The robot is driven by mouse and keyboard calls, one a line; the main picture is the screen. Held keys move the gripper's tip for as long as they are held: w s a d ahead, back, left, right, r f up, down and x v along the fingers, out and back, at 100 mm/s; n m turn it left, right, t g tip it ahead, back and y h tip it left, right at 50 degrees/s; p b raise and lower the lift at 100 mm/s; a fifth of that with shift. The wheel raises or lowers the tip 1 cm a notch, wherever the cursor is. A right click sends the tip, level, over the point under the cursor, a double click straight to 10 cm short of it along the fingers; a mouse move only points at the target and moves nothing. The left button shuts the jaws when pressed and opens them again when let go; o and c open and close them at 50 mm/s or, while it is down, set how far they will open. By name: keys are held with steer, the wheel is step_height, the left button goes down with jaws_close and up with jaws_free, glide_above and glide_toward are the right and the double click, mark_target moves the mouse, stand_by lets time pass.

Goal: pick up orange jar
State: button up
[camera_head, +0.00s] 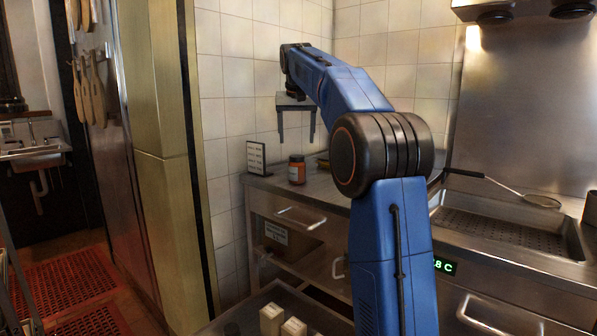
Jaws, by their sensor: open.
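The orange jar (297,172) has a dark lid and stands upright on the steel counter (262,183), near the tiled wall. My gripper (298,142) hangs from the end of my blue arm with its two fingers pointing down. The fingers are spread apart with nothing between them. In this view they appear above the jar, one to each side of it, with the tips higher than the lid. I cannot tell from this one view how far the gripper is from the jar in depth.
A small framed sign (256,157) stands left of the jar. Something dark sits right of it, partly behind my arm. A fryer basin (500,232) with a long-handled skimmer (541,201) is at right. Pale blocks (293,328) sit at the lower front. A tall metal column (160,150) is at left.

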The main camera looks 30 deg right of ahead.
mark_target(297, 166)
steer(key=x, duration=1.3)
steer(key=shift+w+f, duration=0.1)
steer(key=shift+f, duration=0.2)
steer(key=c, duration=1.4)
steer(key=shift+r, duration=0.1)
steer(key=shift+c, duration=0.2)
